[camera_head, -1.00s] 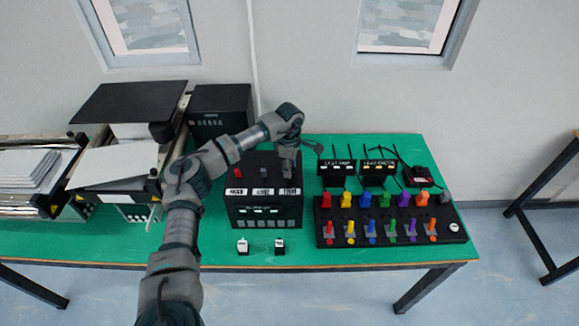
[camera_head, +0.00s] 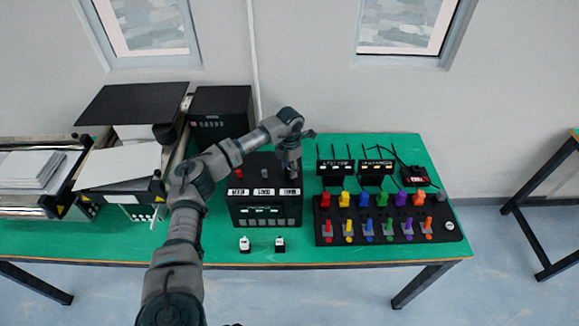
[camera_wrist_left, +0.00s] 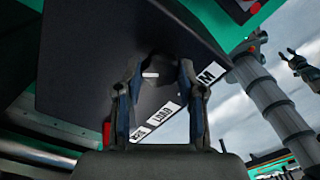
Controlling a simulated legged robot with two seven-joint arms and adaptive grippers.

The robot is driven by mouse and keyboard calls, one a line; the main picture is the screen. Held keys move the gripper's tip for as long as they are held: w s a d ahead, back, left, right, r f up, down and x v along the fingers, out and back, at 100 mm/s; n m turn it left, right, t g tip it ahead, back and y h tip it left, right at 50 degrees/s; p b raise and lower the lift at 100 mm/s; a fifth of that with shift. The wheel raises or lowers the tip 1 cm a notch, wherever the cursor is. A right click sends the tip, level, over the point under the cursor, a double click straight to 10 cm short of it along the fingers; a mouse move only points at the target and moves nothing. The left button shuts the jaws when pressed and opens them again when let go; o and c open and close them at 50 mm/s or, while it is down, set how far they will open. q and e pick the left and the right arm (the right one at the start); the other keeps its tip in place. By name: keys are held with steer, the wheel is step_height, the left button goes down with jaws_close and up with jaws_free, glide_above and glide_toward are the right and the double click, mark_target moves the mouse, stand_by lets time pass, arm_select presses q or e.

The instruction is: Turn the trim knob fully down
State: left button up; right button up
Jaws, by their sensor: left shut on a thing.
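The trim knob (camera_wrist_left: 158,70) is dark with a white mark, on the top of the black control box (camera_wrist_left: 85,60). My left gripper (camera_wrist_left: 157,82) has its fingers on both sides of the knob and is shut on it. A label ending in M is beside the right finger. In the head view the left gripper (camera_head: 293,174) comes down at the right end of the control box (camera_head: 262,220) and hides the knob. A red knob (camera_head: 239,174) and a grey knob (camera_head: 264,173) stand to its left. The knob's exact angle is hard to read.
A black panel (camera_head: 380,238) with several coloured switches lies to the right. Small display boxes (camera_head: 334,167) with antennas stand behind it. Two small white-topped blocks (camera_head: 245,244) sit in front of the control box. A conveyor (camera_head: 118,196) and papers are at the left.

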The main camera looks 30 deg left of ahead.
arm_select(q)
steer(key=n, duration=0.3)
steer(key=n+p, duration=0.1)
steer(key=shift+w+r+n, duration=0.15)
steer(key=shift+r+n, duration=0.15)
steer(key=n+p, duration=0.1)
steer(key=n, duration=0.2)
steer(key=shift+n, duration=0.4)
steer(key=n+p, duration=0.1)
steer(key=n, duration=0.3)
steer(key=shift+p, duration=0.3)
steer(key=n+p, duration=0.1)
steer(key=n, duration=0.3)
steer(key=n+p, duration=0.1)
steer(key=n, duration=0.2)
steer(key=shift+n+p, duration=0.3)
steer(key=n+p, duration=0.2)
steer(key=n, duration=0.2)
steer(key=shift+n, duration=0.3)
steer(key=shift+w+n+p, duration=0.1)
steer(key=shift+n+p, duration=0.2)
steer(key=shift+n, duration=2)
